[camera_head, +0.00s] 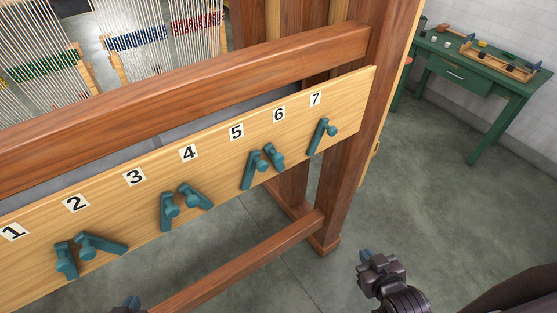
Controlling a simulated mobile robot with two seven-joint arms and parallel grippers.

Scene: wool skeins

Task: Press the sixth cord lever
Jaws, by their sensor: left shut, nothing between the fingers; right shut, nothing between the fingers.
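A pale wooden board (215,178) carries number plates 1 to 7 and a row of teal levers with round knobs. The plate "6" (278,114) sits near the board's right end. Below it, the sixth lever (273,157) slants down to the right, close beside the fifth lever (250,174), which slants down to the left. The seventh lever (320,139) stands apart to the right. My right gripper (366,256) is shut and empty, low and right of the board, apart from the levers. My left gripper (132,300) only just shows at the bottom edge, below the board.
A reddish wooden beam (180,96) runs above the board, and a post (350,165) stands at its right end. A lower rail (240,262) crosses beneath. Woven strips (135,40) hang behind. A green table (480,75) stands far right. The floor (420,190) between is clear.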

